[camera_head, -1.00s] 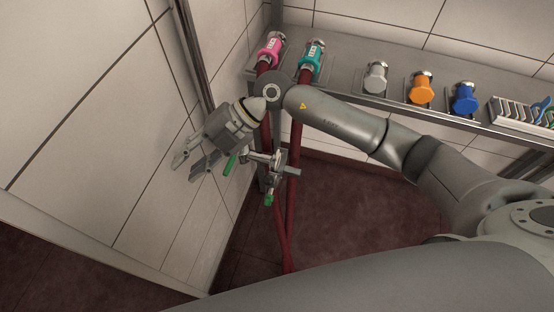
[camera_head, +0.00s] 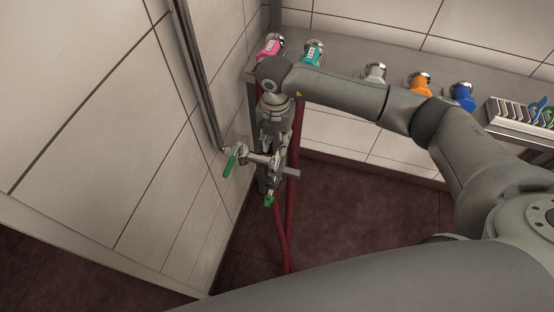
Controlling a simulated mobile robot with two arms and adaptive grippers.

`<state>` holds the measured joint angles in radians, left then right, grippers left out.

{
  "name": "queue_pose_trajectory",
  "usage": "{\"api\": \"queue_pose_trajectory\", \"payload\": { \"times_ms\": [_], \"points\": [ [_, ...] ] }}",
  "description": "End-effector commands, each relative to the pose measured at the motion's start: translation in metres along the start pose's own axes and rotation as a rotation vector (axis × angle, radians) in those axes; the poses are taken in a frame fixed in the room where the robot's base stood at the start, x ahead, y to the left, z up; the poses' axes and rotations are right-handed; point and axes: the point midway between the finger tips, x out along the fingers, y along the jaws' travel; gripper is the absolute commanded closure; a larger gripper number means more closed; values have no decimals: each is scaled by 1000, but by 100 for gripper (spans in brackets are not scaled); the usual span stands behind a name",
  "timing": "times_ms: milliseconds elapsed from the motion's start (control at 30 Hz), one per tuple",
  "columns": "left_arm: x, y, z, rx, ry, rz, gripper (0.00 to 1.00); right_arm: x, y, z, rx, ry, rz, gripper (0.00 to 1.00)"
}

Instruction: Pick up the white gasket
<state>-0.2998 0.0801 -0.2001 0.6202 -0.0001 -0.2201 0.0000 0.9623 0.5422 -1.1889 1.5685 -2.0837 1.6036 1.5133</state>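I cannot make out a white gasket in this view. My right gripper (camera_head: 272,143) hangs below its wrist, pointing down, in front of the red hoses and just above the metal valve pipework (camera_head: 262,158). Its fingers overlap the pipework and hoses in the picture, so I cannot tell how far apart they are, whether they touch anything or whether something is between them. My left gripper is not in view.
A pink coupling (camera_head: 270,46) and a teal coupling (camera_head: 313,53) sit on the shelf (camera_head: 345,62). Grey (camera_head: 375,74), orange (camera_head: 420,85) and blue (camera_head: 462,96) couplings follow to the right, then a slotted rack (camera_head: 510,115). A tiled wall (camera_head: 100,110) stands left. Green valve handles (camera_head: 229,166) stick out.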

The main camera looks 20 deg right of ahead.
Motion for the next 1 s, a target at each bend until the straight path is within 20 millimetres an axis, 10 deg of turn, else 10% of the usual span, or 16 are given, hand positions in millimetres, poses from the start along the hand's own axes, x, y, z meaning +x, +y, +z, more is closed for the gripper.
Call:
{"api": "queue_pose_trajectory", "payload": {
  "times_ms": [667, 1000],
  "points": [
    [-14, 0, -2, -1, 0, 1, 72, 52, -1, 6, -2, 1, 2, 71],
    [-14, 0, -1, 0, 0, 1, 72, 52, -1, 6, -2, 1, 2, 100]
  ]
}}
